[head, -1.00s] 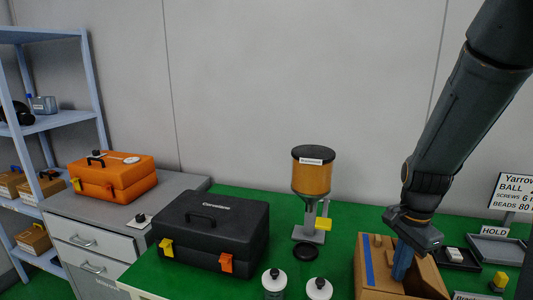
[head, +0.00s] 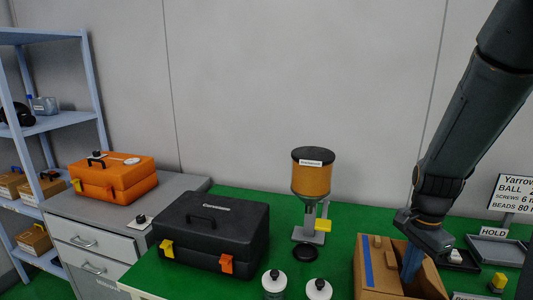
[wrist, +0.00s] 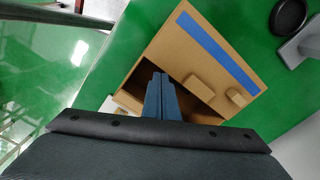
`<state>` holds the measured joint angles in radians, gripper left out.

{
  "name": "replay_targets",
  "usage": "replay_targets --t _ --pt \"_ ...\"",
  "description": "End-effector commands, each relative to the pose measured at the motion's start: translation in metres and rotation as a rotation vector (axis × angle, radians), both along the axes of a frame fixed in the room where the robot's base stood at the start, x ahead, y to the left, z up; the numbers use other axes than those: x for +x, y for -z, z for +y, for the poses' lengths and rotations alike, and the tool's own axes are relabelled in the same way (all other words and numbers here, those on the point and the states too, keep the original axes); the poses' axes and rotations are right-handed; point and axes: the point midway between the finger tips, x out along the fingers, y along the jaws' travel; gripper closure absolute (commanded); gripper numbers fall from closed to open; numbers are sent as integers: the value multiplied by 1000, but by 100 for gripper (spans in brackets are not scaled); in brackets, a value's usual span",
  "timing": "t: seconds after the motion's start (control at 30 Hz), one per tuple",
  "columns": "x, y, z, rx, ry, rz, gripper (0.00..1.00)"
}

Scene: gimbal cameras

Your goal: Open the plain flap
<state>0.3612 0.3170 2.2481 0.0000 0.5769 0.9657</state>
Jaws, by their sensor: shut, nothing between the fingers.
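A cardboard box (head: 390,288) stands on the green bench at the lower right of the head view. Its top panel with a blue stripe (head: 368,262) lies about flat on the left side; it also shows in the wrist view (wrist: 190,50). A plain brown panel (head: 431,281), apparently the plain flap, slants at the right of the dark opening. My gripper (head: 409,268) is shut and empty, its blue fingers pointing down at the opening beside this panel. In the wrist view my fingers (wrist: 159,82) overlap the opening. Contact with the plain panel cannot be told.
Small cardboard-coloured blocks (wrist: 200,87) lie by the striped panel. Dark trays (head: 495,250) and a yellow piece (head: 499,281) stand right of the box.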

Motion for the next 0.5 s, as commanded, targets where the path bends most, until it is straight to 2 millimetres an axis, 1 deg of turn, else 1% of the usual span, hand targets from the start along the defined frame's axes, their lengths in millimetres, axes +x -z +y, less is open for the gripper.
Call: replay_targets --t 0.5 --pt "-6 0 -23 -1 2 -1 100"
